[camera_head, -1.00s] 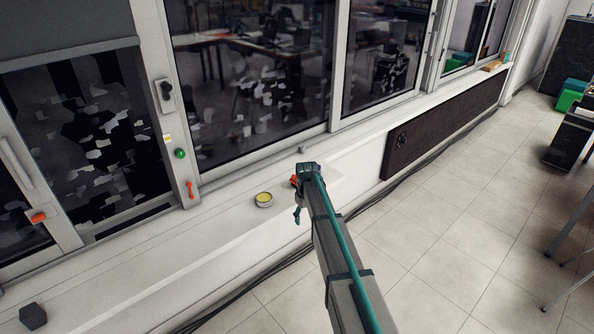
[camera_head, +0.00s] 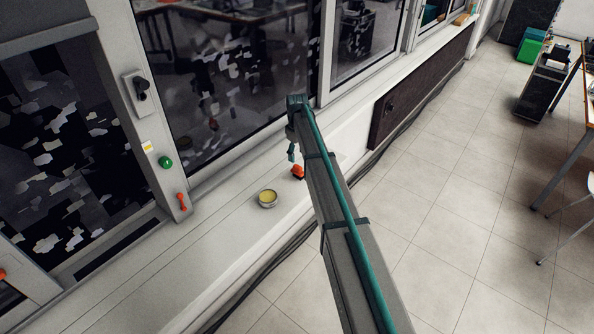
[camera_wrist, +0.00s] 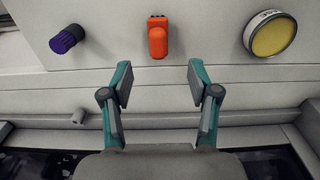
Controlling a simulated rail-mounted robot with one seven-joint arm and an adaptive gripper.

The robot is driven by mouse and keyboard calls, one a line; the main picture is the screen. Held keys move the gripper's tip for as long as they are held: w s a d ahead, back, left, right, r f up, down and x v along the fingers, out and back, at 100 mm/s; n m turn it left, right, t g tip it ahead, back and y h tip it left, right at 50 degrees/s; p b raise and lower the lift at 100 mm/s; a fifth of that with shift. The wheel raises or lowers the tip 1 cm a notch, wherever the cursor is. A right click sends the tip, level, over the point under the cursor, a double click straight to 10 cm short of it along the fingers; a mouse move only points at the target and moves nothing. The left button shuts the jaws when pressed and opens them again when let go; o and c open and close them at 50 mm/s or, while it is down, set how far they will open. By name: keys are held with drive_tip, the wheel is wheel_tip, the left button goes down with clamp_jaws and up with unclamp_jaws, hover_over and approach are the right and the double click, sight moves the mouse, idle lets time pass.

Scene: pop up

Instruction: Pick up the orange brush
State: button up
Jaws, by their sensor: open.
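The orange brush (camera_head: 298,172) lies on the white window sill (camera_head: 222,222), just left of my arm. In the wrist view the orange brush (camera_wrist: 157,40) is at top centre, with a narrow rounded part towards my gripper and a dark strip at its far end. My gripper (camera_wrist: 160,82) is open and empty, its two teal-and-grey fingers apart. The brush lies beyond the fingertips, roughly in line with the gap between them. In the head view my gripper (camera_head: 292,151) is small and partly hidden by my arm.
A round yellow tin (camera_head: 267,198) stands near the brush; it is at right in the wrist view (camera_wrist: 272,35). A purple-and-black knobbed object (camera_wrist: 67,39) is at left there. A green knob (camera_head: 166,162) and an orange-red item (camera_head: 183,203) are on the window frame.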

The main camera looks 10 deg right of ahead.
sight(297, 166)
wheel_tip(297, 166, down, 5)
drive_tip(key=shift+f+p, duration=0.1)
drive_tip(key=shift+p, duration=0.3)
drive_tip(key=shift+w+d+f+p, duration=0.1)
drive_tip(key=shift+f+p, duration=0.65)
drive_tip(key=shift+f, duration=1.85)
clamp_jaws()
drive_tip(key=shift+r, duration=0.15)
drive_tip(key=shift+r, duration=0.6)
drive_tip(key=s+d+r+b, duration=0.2)
drive_tip(key=s+r, duration=0.3)
drive_tip(key=s, duration=0.1)
drive_tip(key=s+d+r+b, duration=0.1)
drive_tip(key=s+d+r, duration=0.2)
drive_tip(key=s+r, duration=0.3)
drive_tip(key=shift+s+d+r+b, duration=0.25)
drive_tip(key=shift+s+b, duration=0.15)
drive_tip(key=shift+s, duration=0.05)
